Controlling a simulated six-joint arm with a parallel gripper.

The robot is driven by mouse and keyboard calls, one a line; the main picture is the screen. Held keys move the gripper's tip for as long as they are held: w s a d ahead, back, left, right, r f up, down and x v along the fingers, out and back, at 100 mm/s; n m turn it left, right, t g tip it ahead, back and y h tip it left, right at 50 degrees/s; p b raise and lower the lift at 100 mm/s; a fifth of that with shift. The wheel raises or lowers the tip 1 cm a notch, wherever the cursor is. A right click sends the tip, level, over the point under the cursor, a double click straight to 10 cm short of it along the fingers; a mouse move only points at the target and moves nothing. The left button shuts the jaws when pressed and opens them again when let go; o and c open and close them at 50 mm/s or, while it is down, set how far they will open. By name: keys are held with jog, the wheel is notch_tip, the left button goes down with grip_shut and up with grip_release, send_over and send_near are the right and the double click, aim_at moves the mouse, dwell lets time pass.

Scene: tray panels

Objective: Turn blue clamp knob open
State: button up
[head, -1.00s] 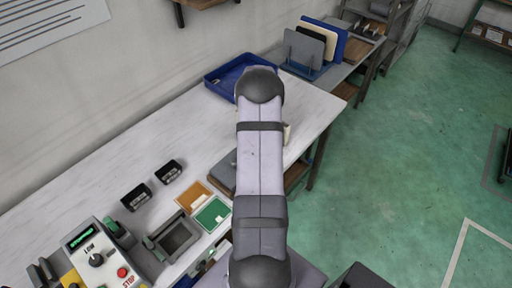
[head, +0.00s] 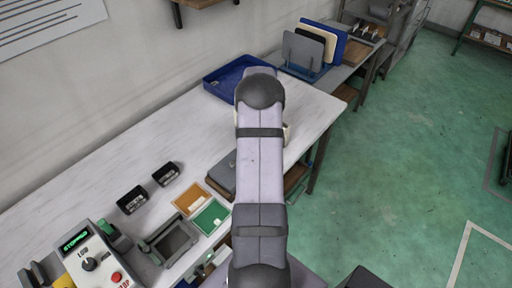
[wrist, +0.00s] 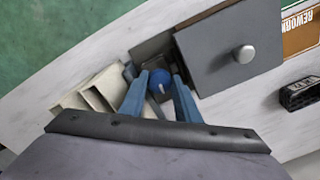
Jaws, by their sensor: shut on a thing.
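In the wrist view the blue clamp knob (wrist: 159,79) shows as a round blue top with a small pale mark. My gripper (wrist: 161,88) has its two blue fingers on either side of the knob and is shut on it. The knob sits beside a grey plate (wrist: 218,58) with a silver round knob, on the white bench. Pale blocky parts (wrist: 104,92) lie just left of the fingers. In the head view my own arm hides the gripper and the blue knob.
In the head view a blue tray (head: 217,92) and a rack of panels (head: 303,54) stand at the back. A control box (head: 88,262) with a red button and a green display stands at front left. Black holders (head: 132,199) and orange and green cards are nearby. The bench's left middle is clear.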

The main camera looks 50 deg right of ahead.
jog(key=shift+n, duration=0.7)
jog(key=shift+d, duration=0.1)
jog(key=o, duration=1)
jog(key=shift+o, duration=0.2)
